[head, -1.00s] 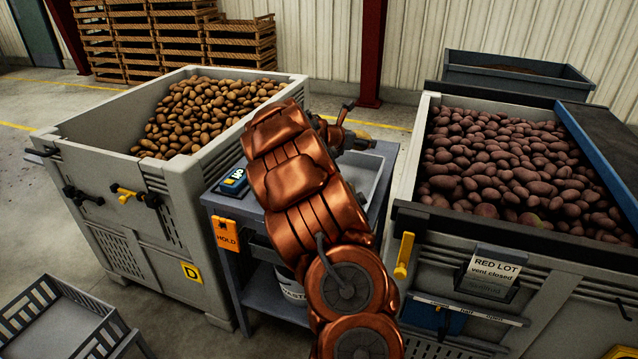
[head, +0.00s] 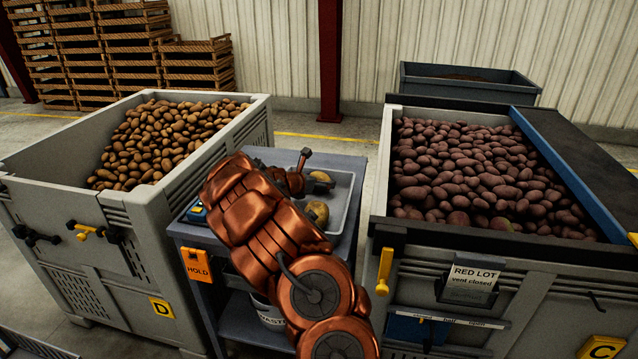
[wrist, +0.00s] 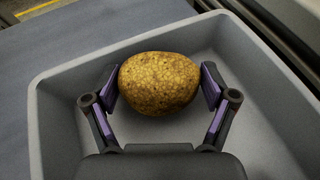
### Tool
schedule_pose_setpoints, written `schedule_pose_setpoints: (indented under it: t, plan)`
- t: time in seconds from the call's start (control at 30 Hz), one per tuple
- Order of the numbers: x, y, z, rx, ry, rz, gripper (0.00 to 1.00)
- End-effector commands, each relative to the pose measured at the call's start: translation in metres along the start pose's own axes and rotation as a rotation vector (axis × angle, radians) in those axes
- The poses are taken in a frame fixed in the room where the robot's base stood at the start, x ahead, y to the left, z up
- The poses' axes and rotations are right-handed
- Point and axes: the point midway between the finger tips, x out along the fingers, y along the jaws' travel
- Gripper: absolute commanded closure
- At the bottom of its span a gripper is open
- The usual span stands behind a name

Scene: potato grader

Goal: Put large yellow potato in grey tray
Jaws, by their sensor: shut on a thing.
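The large yellow potato (wrist: 160,83) is speckled yellow-brown and sits between the two fingers of my gripper (wrist: 160,88) in the wrist view. My gripper is shut on it from both sides. In the head view the held potato (head: 322,177) shows small beside my gripper (head: 312,180), partly hidden by it. The grey tray (wrist: 58,118) surrounds the potato in the wrist view; I cannot tell whether the potato touches its floor. The tray (head: 343,214) also shows in the head view, partly behind my arm. Another yellowish potato (head: 317,213) appears in it, near my arm.
The tray stands on a grey-blue cart (head: 372,168) between a bin of brown potatoes (head: 190,222) at left and a bin of red potatoes (head: 378,190) at right. An orange HOLD tag (head: 196,265) hangs on the cart. Wooden crates (head: 120,50) stand behind.

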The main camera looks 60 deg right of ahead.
Motion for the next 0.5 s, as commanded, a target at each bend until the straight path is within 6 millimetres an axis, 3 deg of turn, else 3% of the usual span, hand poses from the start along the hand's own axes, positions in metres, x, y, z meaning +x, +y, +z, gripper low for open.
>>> schedule_pose_setpoints:
  t: [0.47,0.5]
  plan:
    - [0.0041,-0.0007,-0.0084,0.000,-0.001,-0.001,0.57]
    - [0.0036,-0.0007,-0.0072,0.001,-0.001,-0.001,0.12]
